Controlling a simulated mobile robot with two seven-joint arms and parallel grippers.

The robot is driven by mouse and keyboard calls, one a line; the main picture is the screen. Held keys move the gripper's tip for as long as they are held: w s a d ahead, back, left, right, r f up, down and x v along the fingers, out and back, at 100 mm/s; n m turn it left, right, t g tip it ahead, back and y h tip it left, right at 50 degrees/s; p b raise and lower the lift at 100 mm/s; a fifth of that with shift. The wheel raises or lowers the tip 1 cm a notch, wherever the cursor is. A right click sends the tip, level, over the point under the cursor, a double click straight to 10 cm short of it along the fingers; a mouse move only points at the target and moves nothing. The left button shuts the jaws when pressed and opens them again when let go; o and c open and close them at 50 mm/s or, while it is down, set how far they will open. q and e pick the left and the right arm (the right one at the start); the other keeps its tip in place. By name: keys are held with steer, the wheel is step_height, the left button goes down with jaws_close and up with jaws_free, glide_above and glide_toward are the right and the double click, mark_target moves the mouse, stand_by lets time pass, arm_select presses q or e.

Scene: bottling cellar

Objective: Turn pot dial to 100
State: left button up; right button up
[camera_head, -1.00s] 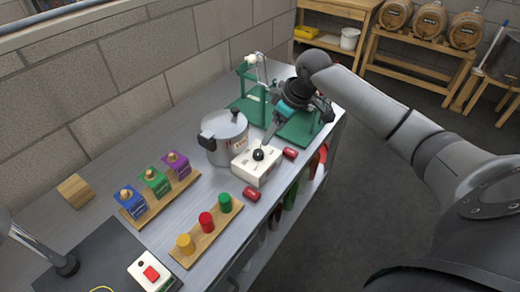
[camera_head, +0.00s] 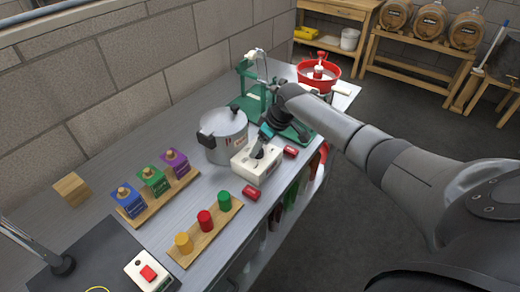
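A silver pot (camera_head: 222,135) with a dark lid knob and black side handles stands on the grey bench. A white box (camera_head: 250,169) sits right beside it, towards the bench's front edge. The box's black dial is now mostly hidden by my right gripper (camera_head: 257,152). The gripper points down at the top of the box, with its fingertips at the dial. Whether the fingers are closed on the dial is too small to tell, and the dial's setting is not readable. My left gripper is out of view.
Red cylinders (camera_head: 251,193) (camera_head: 291,152) lie on either side of the box. Left of it are a rack of coloured boxes (camera_head: 134,212) and a board with yellow, red and green pegs (camera_head: 190,256). Behind my arm are a green stand (camera_head: 246,76) and a red basin (camera_head: 336,60).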

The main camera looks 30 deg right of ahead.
steer(key=shift+x, duration=0.85)
steer(key=shift+c, duration=0.3)
jaws_close()
